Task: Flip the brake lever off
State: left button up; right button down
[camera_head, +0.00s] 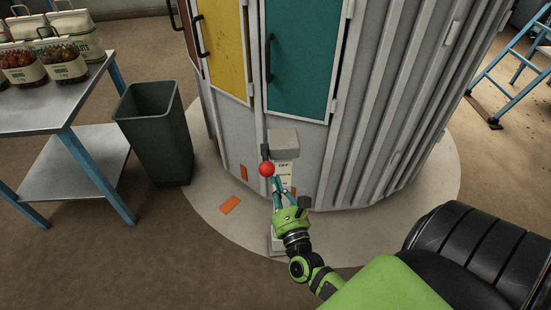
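The brake lever has a red ball knob (266,169) and a dark pivot piece above it. It is on the left side of a grey box on a post (283,138) in front of the ribbed drum. A white label (284,168) reading OFF is on the box face, just right of the knob. My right gripper (281,187), green with slim fingers, comes up from below right, its fingertips just below and right of the knob. I cannot tell whether it touches the lever or how wide the fingers are. My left gripper is out of view.
The grey drum (375,110) with yellow and teal doors stands on a pale round base (215,222). A dark green bin (155,130) and a metal table (40,110) with filled bags are at left. A blue ladder (515,75) stands at far right.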

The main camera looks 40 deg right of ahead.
aim_at(274, 169)
jog(key=shift+w+d+r+g+p, duration=0.1)
jog(key=shift+w+r+g+p, duration=0.15)
jog(key=shift+r+p, duration=0.75)
jog(key=shift+w+d+r+g+p, duration=0.1)
jog(key=shift+r+g+p, duration=0.15)
jog(key=shift+r+p, duration=0.75)
jog(key=shift+f, duration=0.25)
